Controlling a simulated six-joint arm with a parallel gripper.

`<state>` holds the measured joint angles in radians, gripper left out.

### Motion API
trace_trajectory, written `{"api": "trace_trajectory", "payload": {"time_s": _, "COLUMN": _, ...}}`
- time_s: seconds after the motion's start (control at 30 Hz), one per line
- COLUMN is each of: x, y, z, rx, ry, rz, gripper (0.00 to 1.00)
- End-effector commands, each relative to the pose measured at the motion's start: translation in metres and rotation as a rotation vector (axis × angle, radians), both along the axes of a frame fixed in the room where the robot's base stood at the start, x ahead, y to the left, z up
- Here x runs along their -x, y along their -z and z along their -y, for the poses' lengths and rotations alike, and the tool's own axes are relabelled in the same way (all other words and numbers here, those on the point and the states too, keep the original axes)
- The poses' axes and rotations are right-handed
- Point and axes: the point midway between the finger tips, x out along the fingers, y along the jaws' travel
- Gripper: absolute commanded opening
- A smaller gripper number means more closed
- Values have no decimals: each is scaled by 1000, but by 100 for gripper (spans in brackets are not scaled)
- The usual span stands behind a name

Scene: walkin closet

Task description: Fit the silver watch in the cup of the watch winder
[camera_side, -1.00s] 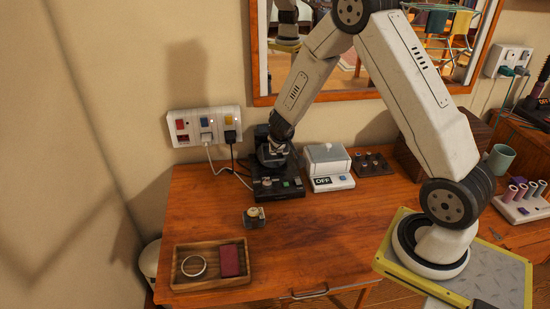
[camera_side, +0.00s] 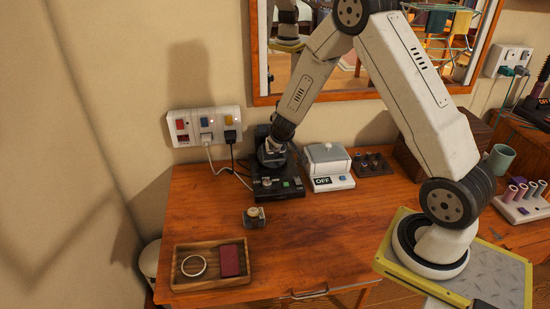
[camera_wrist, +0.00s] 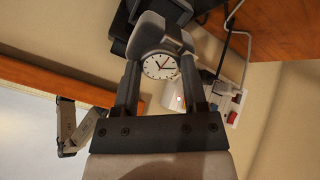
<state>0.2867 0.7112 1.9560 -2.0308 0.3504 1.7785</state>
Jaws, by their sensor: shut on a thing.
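In the side view my gripper (camera_side: 270,156) points down at the black watch winder (camera_side: 291,192), which has a green button. The watch and the winder's cup are hidden there behind my gripper. I cannot tell how deep the watch sits in the cup.
A white box labelled OFF (camera_side: 327,160) stands just right of the winder, with a dark holder (camera_side: 371,163) beyond. A small stand (camera_side: 254,217) is in front. A wooden tray (camera_side: 210,284) is front left. Cables hang from the wall sockets (camera_side: 204,126) behind. The front middle is clear.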

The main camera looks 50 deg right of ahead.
Motion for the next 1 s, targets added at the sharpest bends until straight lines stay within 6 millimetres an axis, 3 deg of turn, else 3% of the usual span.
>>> {"api": "trace_trajectory", "payload": {"time_s": 0.6, "x": -17, "y": 29, "z": 18, "rx": 0, "ry": 1, "rz": -2, "gripper": 0}}
{"api": "trace_trajectory", "payload": {"time_s": 1.0, "x": -19, "y": 34, "z": 20, "rx": 0, "ry": 0, "rz": -1, "gripper": 0}}
